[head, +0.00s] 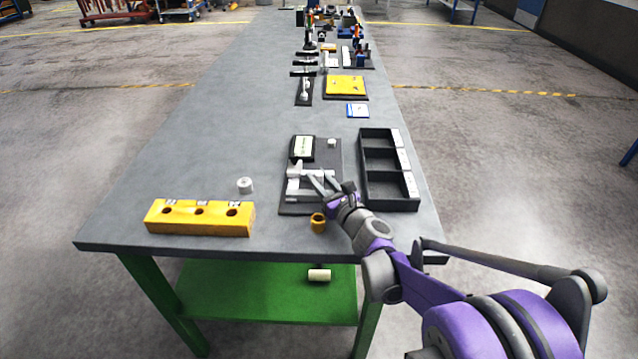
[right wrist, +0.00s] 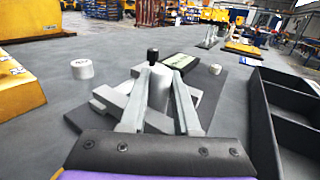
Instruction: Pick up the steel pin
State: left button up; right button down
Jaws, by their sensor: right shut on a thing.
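My right gripper (head: 318,184) reaches over the dark mat at the near part of the bench. In the right wrist view its two fingers (right wrist: 160,76) are closed on a pale grey upright cylinder, which looks like the steel pin (right wrist: 159,90). A black knob (right wrist: 153,55) shows just above it; I cannot tell whether it belongs to the pin. In the head view the fingers largely hide the pin. A grey metal gauge-like frame (head: 296,186) lies on the mat (head: 322,160) beside and under the fingers. My left gripper is not in view.
A yellow block (head: 180,218) with three labelled holes stands left. A black three-compartment tray (head: 364,162) stands right. A white cylinder (head: 245,186), a smaller one (head: 332,142), a brass-coloured cylinder (head: 318,224) and a black device (head: 302,147) are nearby. The bench's left middle is clear.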

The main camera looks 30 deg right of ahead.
aim_at(319, 174)
dwell(0.4)
notch_tip(319, 174, up, 10)
jog(key=shift+p, duration=1)
jog(key=shift+s, duration=0.1)
dwell(1.2)
